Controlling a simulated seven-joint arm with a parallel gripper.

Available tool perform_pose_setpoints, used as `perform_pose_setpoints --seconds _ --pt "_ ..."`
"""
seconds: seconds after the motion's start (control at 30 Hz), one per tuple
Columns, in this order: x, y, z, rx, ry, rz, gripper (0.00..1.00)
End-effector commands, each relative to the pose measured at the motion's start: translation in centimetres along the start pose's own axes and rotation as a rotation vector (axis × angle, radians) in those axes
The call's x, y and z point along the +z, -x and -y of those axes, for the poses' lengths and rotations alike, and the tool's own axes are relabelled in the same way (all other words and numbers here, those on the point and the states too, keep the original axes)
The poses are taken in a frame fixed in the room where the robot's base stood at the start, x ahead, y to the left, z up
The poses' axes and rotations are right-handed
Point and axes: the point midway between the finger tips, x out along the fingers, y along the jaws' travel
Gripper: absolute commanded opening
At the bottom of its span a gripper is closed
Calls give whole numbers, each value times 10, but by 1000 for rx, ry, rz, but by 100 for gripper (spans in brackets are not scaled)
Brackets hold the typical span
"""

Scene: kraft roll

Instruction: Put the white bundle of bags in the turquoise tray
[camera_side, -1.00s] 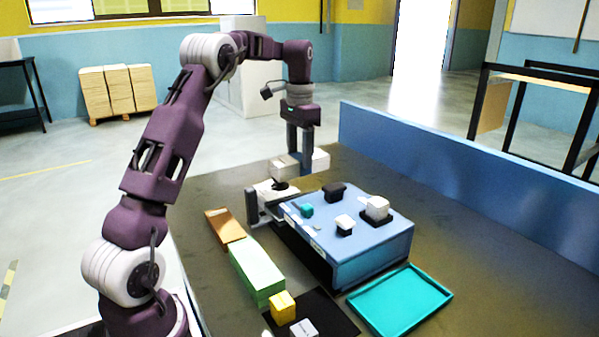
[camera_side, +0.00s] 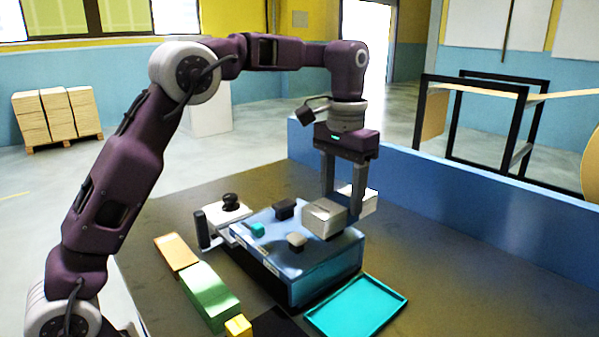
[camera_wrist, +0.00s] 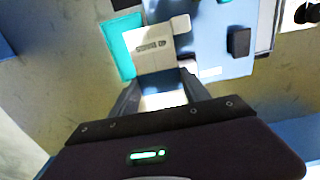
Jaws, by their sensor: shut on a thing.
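My gripper (camera_side: 343,205) is shut on the white bundle of bags (camera_side: 324,218), which sticks out on both sides of the fingers. The bundle is above the right part of the blue box; the side view does not show whether they touch. In the wrist view the bundle (camera_wrist: 153,58) has a dark slot and overlaps the turquoise tray in the picture. The turquoise tray (camera_side: 357,305) lies flat and empty in front of the box, to the lower right of my gripper. It also shows partly in the wrist view (camera_wrist: 113,34).
The blue box (camera_side: 318,283) carries a dark block (camera_side: 285,208), a turquoise piece (camera_side: 257,229) and a pale-topped piece (camera_side: 297,240). Green (camera_side: 209,298), orange (camera_side: 176,252) and yellow (camera_side: 238,326) blocks line the left. A blue wall (camera_side: 430,190) edges the table behind; the right is clear.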

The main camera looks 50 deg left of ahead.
Motion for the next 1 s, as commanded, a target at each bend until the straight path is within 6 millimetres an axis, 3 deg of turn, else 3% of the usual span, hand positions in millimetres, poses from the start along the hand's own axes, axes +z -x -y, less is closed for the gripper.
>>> perform_pose_setpoints --seconds 0.1,0.37,0.73,1.0 --pt "10 0 -35 0 -4 1 7" --pt "29 0 -86 0 -2 0 7" --pt "29 -77 -82 -1 1 5 7" --pt "28 -105 -82 0 1 2 7"
